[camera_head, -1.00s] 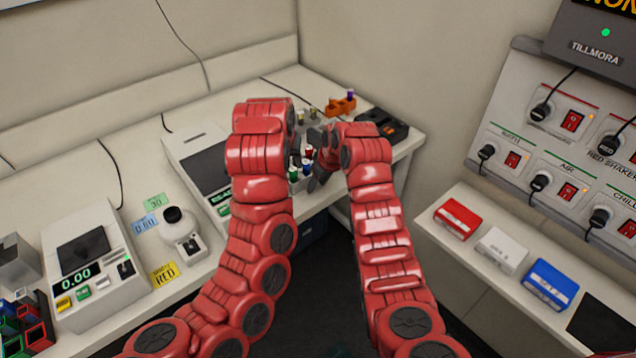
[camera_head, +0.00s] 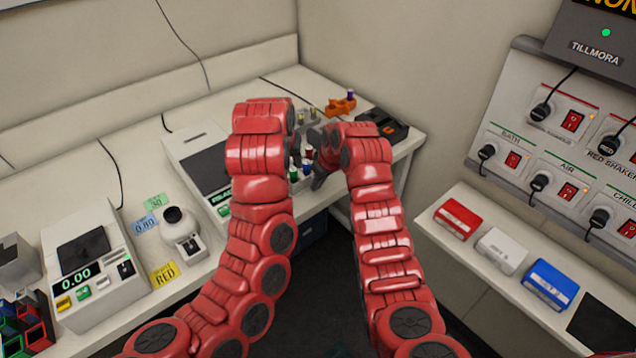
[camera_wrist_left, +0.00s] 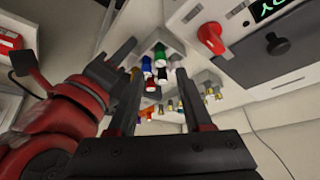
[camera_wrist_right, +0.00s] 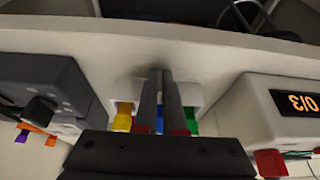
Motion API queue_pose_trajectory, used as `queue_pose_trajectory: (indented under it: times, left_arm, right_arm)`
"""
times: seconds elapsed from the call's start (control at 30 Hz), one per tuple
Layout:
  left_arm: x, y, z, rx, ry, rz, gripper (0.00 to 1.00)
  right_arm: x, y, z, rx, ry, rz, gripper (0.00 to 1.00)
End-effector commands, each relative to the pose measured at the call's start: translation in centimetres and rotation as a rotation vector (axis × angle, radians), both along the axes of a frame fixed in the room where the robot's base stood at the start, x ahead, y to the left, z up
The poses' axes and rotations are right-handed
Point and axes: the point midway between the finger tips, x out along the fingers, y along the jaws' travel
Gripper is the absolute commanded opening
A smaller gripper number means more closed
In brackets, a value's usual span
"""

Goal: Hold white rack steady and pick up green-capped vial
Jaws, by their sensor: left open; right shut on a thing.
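The white rack (camera_head: 294,187) stands on the bench, partly hidden by my arms. It also shows in the right wrist view (camera_wrist_right: 121,88). It holds vials with differently coloured caps. The green-capped vial (camera_wrist_left: 164,49) shows beyond and between my left gripper's fingers, beside blue and red caps. It also shows in the right wrist view (camera_wrist_right: 192,121). My left gripper (camera_wrist_left: 157,62) is open, with nothing in its jaws. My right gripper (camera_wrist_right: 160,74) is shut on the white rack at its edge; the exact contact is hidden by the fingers.
An orange holder (camera_head: 341,106) with a purple-capped vial and a dark device (camera_head: 383,124) stand behind the rack. A white instrument (camera_head: 207,165) stands left of it. In the left wrist view, more vials (camera_wrist_left: 172,105) stand beyond the rack. The bench's front edge is close.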

Motion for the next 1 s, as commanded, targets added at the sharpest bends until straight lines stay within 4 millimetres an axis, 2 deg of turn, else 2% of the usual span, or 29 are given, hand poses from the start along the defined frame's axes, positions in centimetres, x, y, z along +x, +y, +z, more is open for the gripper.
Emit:
queue_pose_trajectory:
  times: [0.63, 0.7, 0.73, 1.0]
  left_arm:
    - [0.0, 0.0, 0.0, 0.0, 0.0, 0.0, 0.5]
    - [0.0, 0.0, 0.0, 0.0, 0.0, 0.0, 0.39]
    - [0.1, -0.1, 0.1, 0.001, 0.0, 0.0, 0.37]
    - [1.6, -1.3, 2.5, 0.009, 0.022, 0.052, 0.37]
  right_arm:
    - [0.0, 0.0, 0.0, -0.001, 0.001, 0.0, 0.0]
    - [0.0, 0.0, 0.0, -0.001, 0.001, 0.0, 0.0]
    - [0.0, 0.0, 0.0, -0.001, 0.001, 0.0, 0.0]
    - [0.0, 0.0, 0.0, -0.001, 0.001, 0.0, 0.0]
